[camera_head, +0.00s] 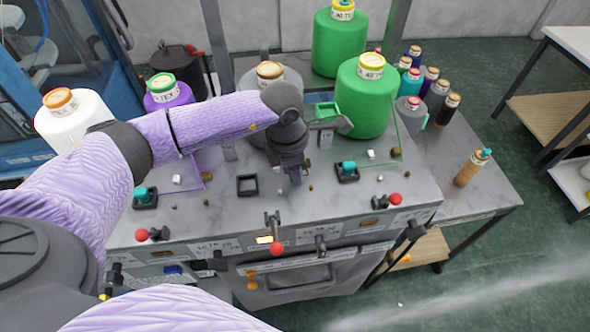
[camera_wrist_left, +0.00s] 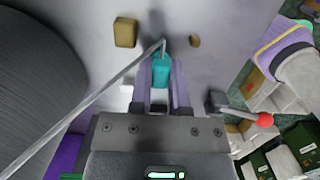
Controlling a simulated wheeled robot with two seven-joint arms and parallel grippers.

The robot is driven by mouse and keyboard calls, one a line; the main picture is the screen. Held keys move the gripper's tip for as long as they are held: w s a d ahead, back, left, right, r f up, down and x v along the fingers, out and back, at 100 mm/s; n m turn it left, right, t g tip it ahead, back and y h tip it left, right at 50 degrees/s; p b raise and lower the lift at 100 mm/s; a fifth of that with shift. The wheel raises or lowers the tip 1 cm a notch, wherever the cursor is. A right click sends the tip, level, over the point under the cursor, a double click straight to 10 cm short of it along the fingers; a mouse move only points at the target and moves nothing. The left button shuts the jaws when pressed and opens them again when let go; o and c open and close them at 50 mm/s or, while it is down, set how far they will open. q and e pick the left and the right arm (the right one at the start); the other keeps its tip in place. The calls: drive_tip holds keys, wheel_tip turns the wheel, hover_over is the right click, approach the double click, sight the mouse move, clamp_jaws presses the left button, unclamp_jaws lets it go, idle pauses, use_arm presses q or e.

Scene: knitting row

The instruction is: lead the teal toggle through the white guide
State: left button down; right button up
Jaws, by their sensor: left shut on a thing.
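My left gripper (camera_head: 295,178) points down over the middle of the grey worktop. In the left wrist view its fingers (camera_wrist_left: 161,85) are shut on a small teal toggle (camera_wrist_left: 161,69). A thin pale strand (camera_wrist_left: 85,115) runs from the toggle's tip to the lower left. In the head view the wrist hides the held toggle. Small white blocks stand on the worktop at left (camera_head: 177,179) and right (camera_head: 371,155); I cannot tell which is the white guide. A pale piece (camera_wrist_left: 126,89) shows beside the fingers. My right gripper is out of view.
Teal pieces sit in black holders at left (camera_head: 145,196) and right (camera_head: 347,169). An empty black square frame (camera_head: 247,185) lies left of my gripper. Green cones (camera_head: 366,100), a white cone (camera_head: 72,120) and a purple cone (camera_head: 168,93) stand behind. Red-knobbed levers (camera_head: 276,248) line the front edge.

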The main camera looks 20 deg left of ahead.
sight(267, 184)
use_arm(q)
drive_tip(key=shift+s+a+r+p, duration=0.1)
drive_tip(key=shift+s+a+p, duration=0.1)
drive_tip(key=shift+s+a, duration=0.5)
drive_tip(key=shift+s+a+f+p, duration=0.1)
drive_tip(key=shift+s+a+p, duration=0.25)
drive_tip(key=shift+a, duration=0.6)
drive_tip(key=shift+s+a+r+p, duration=0.1)
drive_tip(key=shift+s+a, duration=0.55)
drive_tip(key=shift+a, duration=0.15)
